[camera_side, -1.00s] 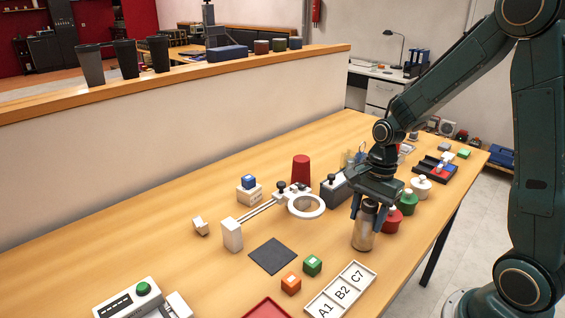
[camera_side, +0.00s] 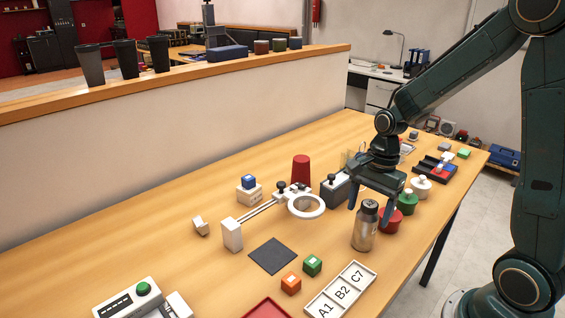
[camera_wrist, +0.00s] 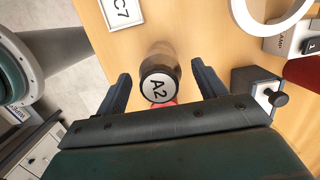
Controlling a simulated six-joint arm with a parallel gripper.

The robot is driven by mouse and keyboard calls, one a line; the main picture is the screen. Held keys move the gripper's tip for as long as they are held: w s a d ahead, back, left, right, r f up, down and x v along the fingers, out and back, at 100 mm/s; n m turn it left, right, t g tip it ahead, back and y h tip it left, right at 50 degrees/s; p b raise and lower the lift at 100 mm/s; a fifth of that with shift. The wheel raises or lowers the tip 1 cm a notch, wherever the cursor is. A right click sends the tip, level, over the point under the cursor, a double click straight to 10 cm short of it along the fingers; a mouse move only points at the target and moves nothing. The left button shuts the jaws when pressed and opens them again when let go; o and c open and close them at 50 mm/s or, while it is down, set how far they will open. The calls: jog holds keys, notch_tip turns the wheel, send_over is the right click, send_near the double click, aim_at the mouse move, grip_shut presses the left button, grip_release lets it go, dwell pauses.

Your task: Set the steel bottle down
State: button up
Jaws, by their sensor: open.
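The steel bottle (camera_side: 363,232) stands upright on the wooden table (camera_side: 200,262) in the side view, with a dark cap. In the wrist view the bottle's cap (camera_wrist: 158,88) shows a round white label reading A2. My gripper (camera_side: 370,208) is open, its fingers apart on either side of the bottle's top, with visible gaps to it in the wrist view. The bottle stands on its own and is not gripped.
A white ring on an arm (camera_side: 306,206) stands left of the bottle. Red (camera_side: 390,220), green (camera_side: 407,203) and white (camera_side: 421,187) knobbed pieces stand behind it to the right. A labelled tray (camera_side: 341,291) lies in front. A dark mat (camera_side: 272,256) lies left.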

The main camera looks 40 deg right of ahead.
jog(key=r, duration=0.3)
jog(key=d+r, duration=0.1)
jog(key=r, duration=0.6)
jog(key=shift+d, duration=0.25)
jog(key=shift+s+a+r+n, duration=0.25)
jog(key=shift+a+r+n, duration=0.05)
jog(key=shift+a+n, duration=0.1)
jog(key=s+a+r+n+t+h, duration=0.1)
jog(key=s+a+r+n+t, duration=0.1)
jog(key=s+n, duration=0.4)
jog(key=s+a+r+n+t, duration=0.3)
jog(key=s+a+n, duration=0.2)
jog(key=n, duration=0.6)
jog(key=shift+s+a+r+t+h, duration=0.15)
jog(key=shift+s+r+t+h, duration=0.2)
jog(key=shift+s, duration=0.45)
